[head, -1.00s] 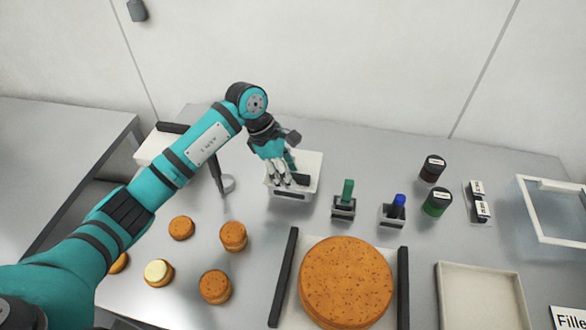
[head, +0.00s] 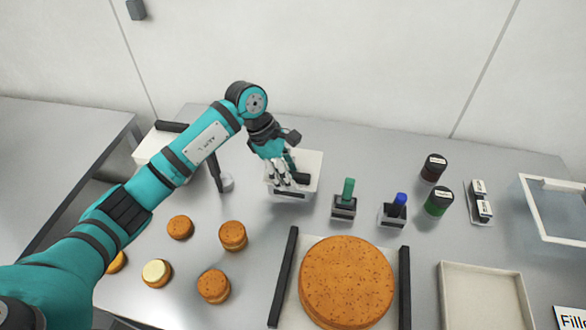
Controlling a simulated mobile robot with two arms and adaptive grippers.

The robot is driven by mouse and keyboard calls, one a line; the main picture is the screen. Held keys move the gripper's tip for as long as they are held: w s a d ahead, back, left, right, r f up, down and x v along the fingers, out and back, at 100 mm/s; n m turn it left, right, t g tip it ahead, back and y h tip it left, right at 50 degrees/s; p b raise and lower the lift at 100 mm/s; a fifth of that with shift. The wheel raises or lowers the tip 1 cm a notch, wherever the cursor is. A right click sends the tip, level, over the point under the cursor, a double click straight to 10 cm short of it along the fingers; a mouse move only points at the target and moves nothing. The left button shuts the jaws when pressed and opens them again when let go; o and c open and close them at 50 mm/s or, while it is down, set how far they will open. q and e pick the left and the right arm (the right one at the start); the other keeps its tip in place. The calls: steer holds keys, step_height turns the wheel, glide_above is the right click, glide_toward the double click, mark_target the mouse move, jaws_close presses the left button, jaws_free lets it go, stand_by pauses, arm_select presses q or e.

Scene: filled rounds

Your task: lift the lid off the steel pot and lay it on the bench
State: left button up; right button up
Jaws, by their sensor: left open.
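I cannot make out a steel pot with a lid for certain. A white square container (head: 311,164) stands on the steel bench (head: 400,155) near the back. My left gripper (head: 289,181) is over it, open, with its fingers pointing down at the front part. A dark block (head: 303,179) shows at the fingertips; I cannot tell whether they touch it. The gripper and wrist hide part of the container. My right gripper is not in view.
Round orange-brown cakes (head: 233,235) stand at the front left, and a large one (head: 346,282) lies between dark bars. Green-handled (head: 348,190) and blue-handled (head: 399,201) tools, dark jars (head: 438,201), an empty tray (head: 484,298) and a clear-topped frame (head: 555,210) are to the right.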

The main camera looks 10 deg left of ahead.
arm_select(q)
jaws_close()
steer(key=shift+r+p, duration=0.45)
steer(key=shift+p, duration=0.2)
step_height(320, 180, up, 3)
steer(key=b, duration=0.2)
steer(key=shift+w+f+b, duration=0.1)
steer(key=shift+b, duration=0.3)
steer(key=s+d+r+b, duration=0.25)
steer(key=s+b, duration=0.25)
steer(key=s, duration=1)
steer(key=shift+s+d+r+p, duration=0.1)
steer(key=shift+s+r+p, duration=0.05)
steer(key=shift+r+p, duration=0.45)
steer(key=shift+s+d+r+p, duration=0.15)
steer(key=shift+r+p, duration=0.2)
steer(key=shift+r, duration=0.5)
steer(key=shift+s+d+r+p, duration=0.1)
steer(key=shift+s+r+p, duration=0.05)
steer(key=shift+r+p, duration=0.45)
